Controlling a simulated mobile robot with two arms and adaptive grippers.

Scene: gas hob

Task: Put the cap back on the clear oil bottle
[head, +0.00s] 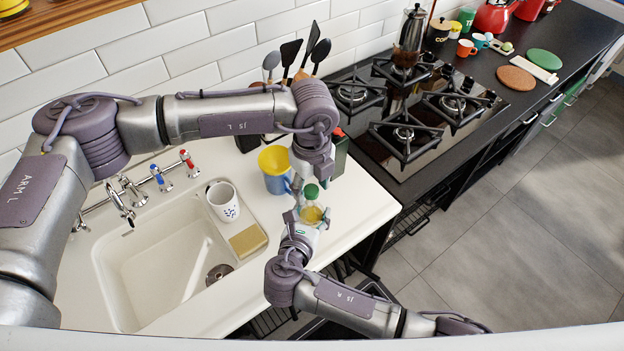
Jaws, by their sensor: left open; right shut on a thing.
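The clear oil bottle (313,213), with yellow oil in it, is at the front right part of the white counter. My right gripper (305,219) is shut on it from the front. The green cap (311,191) shows at the bottle's top, in line with its neck; I cannot tell whether it is fully seated. My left gripper (314,177) is open and points down just above the cap. Its fingertips are small in this view, and I cannot tell whether they touch the cap.
A yellow and blue container (274,162) stands left of the bottle, and a dark green container (339,158) behind. A white mug (223,201) and sponge (248,241) sit by the sink (128,270). The gas hob (425,140) lies right. Bare counter (365,205) lies right of the bottle.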

